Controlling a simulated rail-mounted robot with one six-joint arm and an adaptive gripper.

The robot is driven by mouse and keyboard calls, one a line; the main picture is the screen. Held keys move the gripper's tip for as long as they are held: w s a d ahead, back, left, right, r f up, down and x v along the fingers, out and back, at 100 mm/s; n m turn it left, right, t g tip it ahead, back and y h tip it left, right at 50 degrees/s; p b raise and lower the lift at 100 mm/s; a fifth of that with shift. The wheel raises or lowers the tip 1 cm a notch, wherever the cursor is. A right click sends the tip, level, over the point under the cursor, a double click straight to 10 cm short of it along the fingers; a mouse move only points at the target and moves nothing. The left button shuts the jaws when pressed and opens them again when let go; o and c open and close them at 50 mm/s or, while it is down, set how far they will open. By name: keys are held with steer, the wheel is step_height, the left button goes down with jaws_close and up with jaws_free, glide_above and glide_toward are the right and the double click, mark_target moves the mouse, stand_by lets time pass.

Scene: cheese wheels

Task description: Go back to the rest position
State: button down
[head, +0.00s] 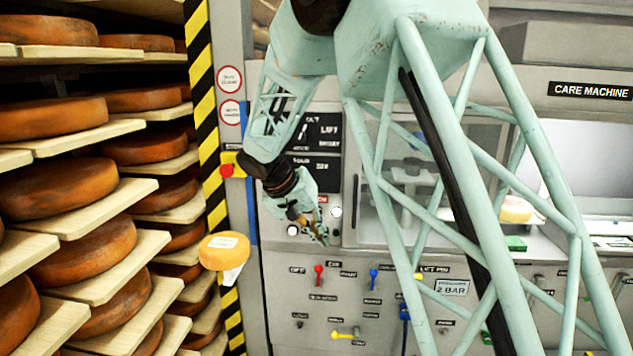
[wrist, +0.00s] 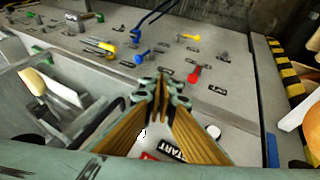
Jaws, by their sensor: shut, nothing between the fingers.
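My gripper (head: 318,236) is in front of the grey care machine panel (head: 285,275), just above its row of coloured levers. In the wrist view my gripper (wrist: 161,80) has its two brass-coloured fingers meeting at the tips, with nothing between them. A START label (wrist: 168,149) and a white round button (wrist: 212,131) show close by the fingers. Whether the fingertips touch the panel cannot be told. My arm reaches down from the top of the head view and hides part of the machine.
Racks of orange cheese wheels (head: 68,185) on wooden boards fill the left. A yellow cheese wheel (head: 223,247) stands by the striped post (head: 204,90). A red lever (head: 319,272) and a blue lever (head: 373,275) stick out of the panel. A red emergency button (head: 226,171) is nearby.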

steer(key=s+d+r+y, duration=0.1)
steer(key=s+d+r, duration=0.4)
steer(key=s, duration=0.3)
steer(key=s+d+r+g, duration=0.1)
steer(key=s+d+r, duration=0.5)
steer(key=s, duration=0.3)
steer(key=s+d+r+y, duration=0.1)
steer(key=s+d+r, duration=0.4)
steer(key=s, duration=0.3)
steer(key=s+d+n+y, duration=0.1)
steer(key=s+d+y, duration=0.2)
steer(key=s, duration=2.8)
steer(key=shift+d+t, duration=0.15)
steer(key=shift+t, duration=0.25)
